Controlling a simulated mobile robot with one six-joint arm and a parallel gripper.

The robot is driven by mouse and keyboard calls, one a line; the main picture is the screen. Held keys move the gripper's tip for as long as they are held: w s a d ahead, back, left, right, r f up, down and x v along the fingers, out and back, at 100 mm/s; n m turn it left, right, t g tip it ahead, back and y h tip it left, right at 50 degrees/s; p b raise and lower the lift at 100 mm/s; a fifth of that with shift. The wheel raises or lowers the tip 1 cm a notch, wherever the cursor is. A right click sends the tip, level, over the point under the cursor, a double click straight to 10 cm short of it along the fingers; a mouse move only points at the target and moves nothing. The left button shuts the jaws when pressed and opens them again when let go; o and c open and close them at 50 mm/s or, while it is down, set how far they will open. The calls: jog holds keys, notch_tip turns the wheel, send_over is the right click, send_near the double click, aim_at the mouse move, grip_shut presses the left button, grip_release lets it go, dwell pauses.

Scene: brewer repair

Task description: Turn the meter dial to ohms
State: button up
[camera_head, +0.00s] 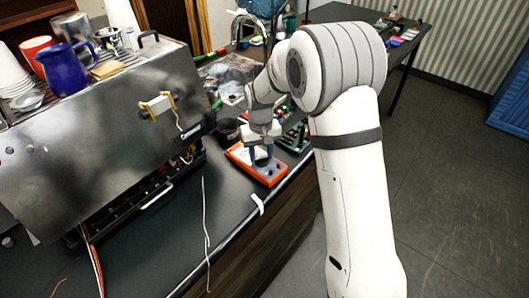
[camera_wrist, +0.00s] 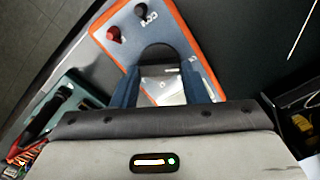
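The meter (camera_head: 243,154) is an orange-edged box with a pale grey face, lying on the dark counter near its front edge. In the wrist view the meter (camera_wrist: 183,22) shows a red jack and a dark jack with printed letters. A dark rounded shape (camera_wrist: 158,53), apparently the dial, shows between the fingertips. My gripper (camera_head: 259,145) is over the meter, pointing down. In the wrist view my gripper (camera_wrist: 161,82) has its two blue-grey fingers apart, on either side of the dial. Whether they touch it, and the dial's setting, cannot be told.
A large metal brewer (camera_head: 105,130) stands left of the meter, with a blue pitcher (camera_head: 66,68) on top. A green tray (camera_head: 296,138) of small parts lies just right of the meter.

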jog(key=c, duration=0.4)
jog(key=shift+d, duration=0.4)
jog(key=shift+c, duration=0.3)
jog(key=shift+a, duration=0.4)
